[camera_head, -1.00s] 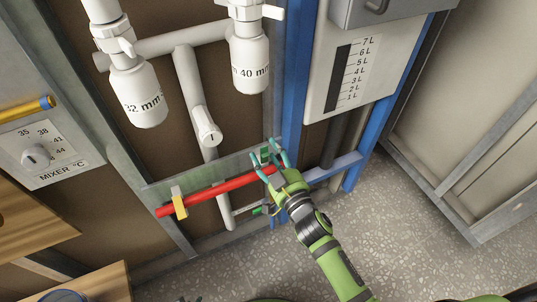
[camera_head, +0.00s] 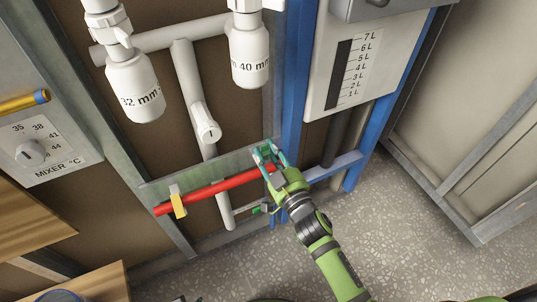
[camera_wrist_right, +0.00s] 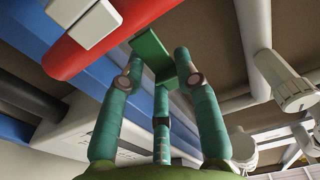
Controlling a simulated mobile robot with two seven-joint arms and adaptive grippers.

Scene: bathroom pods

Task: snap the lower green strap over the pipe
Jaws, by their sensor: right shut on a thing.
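The red pipe (camera_head: 215,190) runs slantwise along the low metal rail, with a yellow strap (camera_head: 178,205) near its left end. My right gripper (camera_head: 268,154) is at the pipe's right end. In the right wrist view its teal fingers (camera_wrist_right: 160,75) are shut on a green strap (camera_wrist_right: 153,54), which stands up between the tips beside the red pipe (camera_wrist_right: 110,38). The strap looks not wrapped over the pipe. Another small green piece (camera_head: 260,208) shows lower down, below the pipe. Fingers hide much of the held strap in the head view. My left gripper is not in view.
A blue post (camera_head: 296,75) and a blue horizontal bar (camera_head: 335,167) stand close to my right gripper. White drain pipes (camera_head: 190,80) hang above. In the right wrist view a white block (camera_wrist_right: 85,22) sits on the red pipe. Speckled floor is free at the lower right.

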